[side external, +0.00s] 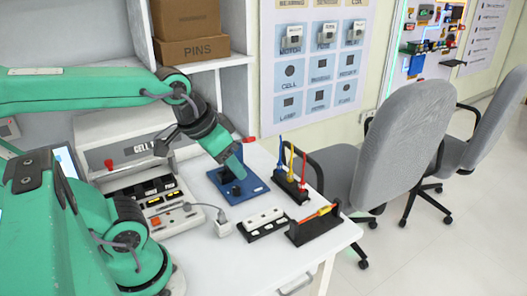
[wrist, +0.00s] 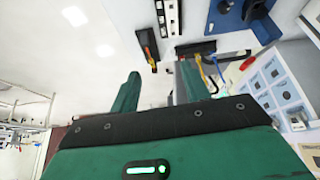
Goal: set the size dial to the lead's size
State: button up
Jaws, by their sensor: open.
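A blue plate (side external: 252,187) with a black upright part lies on the white table. It also shows at the top right of the wrist view (wrist: 230,22). I cannot tell if that part is the size dial, and no marks are readable. My gripper (side external: 237,168) is over the plate and hides part of it. In the wrist view its green fingers (wrist: 158,88) are apart with nothing between them. A red-orange and yellow lead (side external: 318,216) lies on a black stand (side external: 313,232). A black rack (side external: 291,188) holds blue, yellow and red-handled leads upright.
A black strip with white blocks (side external: 263,222) and a grey plug on a cable (side external: 223,228) lie in front of the plate. A console (side external: 160,200) with switches stands left. Grey chairs (side external: 400,145) are beyond the table's right edge.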

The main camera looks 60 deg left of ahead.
jog(key=w+a+f+n+g, duration=0.3)
jog(key=w+a+f+n, duration=0.2)
jog(key=w+a+n, duration=0.3)
jog(key=n+g, duration=0.2)
jog(key=n, duration=0.3)
send_near(236, 187)
jog(key=shift+w+d+f, duration=0.15)
jog(key=shift+d+f, duration=0.15)
jog(key=shift+d, duration=0.05)
jog(key=shift+a+f+n, duration=0.25)
jog(key=shift+f+n, duration=0.1)
jog(key=shift+n, duration=0.05)
jog(key=shift+f, duration=0.1)
jog(key=shift+f, duration=3.8)
jog(key=c, duration=1)
